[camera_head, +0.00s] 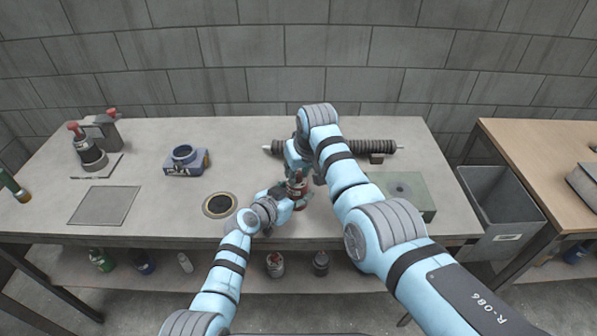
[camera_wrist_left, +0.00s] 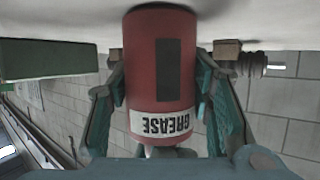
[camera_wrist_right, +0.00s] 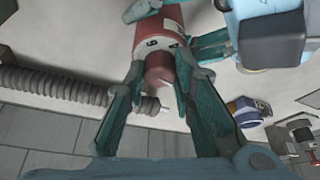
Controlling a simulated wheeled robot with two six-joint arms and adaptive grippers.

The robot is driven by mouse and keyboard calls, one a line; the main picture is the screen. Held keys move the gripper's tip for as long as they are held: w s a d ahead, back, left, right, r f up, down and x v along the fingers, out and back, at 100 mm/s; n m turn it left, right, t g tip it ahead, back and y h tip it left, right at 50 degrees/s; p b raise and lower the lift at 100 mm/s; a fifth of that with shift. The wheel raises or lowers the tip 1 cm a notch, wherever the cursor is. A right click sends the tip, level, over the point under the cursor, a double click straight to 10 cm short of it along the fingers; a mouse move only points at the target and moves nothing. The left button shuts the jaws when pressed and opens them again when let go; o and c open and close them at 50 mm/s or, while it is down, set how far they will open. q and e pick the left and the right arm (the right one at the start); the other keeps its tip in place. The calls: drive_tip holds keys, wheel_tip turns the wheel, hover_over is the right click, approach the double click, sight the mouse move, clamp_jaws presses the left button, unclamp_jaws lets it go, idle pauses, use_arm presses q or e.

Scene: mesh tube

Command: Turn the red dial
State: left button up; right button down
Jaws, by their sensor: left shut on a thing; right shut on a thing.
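A red grease canister (camera_head: 299,190) stands upright near the middle of the bench, partly hidden by my grippers. In the left wrist view it appears upside down with its GREASE label (camera_wrist_left: 161,123). My left gripper (camera_head: 287,197) is shut on the canister's body, one finger on each side. The red dial (camera_wrist_right: 160,69) sits on the canister's top, beside a pale ring with dark marks. My right gripper (camera_head: 297,169) is above the canister, its fingers shut on the dial from both sides.
A ribbed dark tube (camera_head: 352,146) lies behind my grippers. A translucent green block (camera_head: 415,192) stands right, a blue ring fixture (camera_head: 187,169) left. A round dark opening (camera_head: 219,205) is near the front edge. A grey bin (camera_head: 500,202) stands right of the bench.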

sight(298, 175)
drive_tip(key=shift+a+m+t+h, duration=0.1)
drive_tip(key=shift+m+t+h, duration=0.35)
drive_tip(key=shift+m, duration=0.95)
drive_tip(key=c, duration=1.3)
unclamp_jaws()
drive_tip(key=shift+c, duration=0.2)
drive_tip(key=shift+r, duration=0.1)
wheel_tip(298, 175, up, 10)
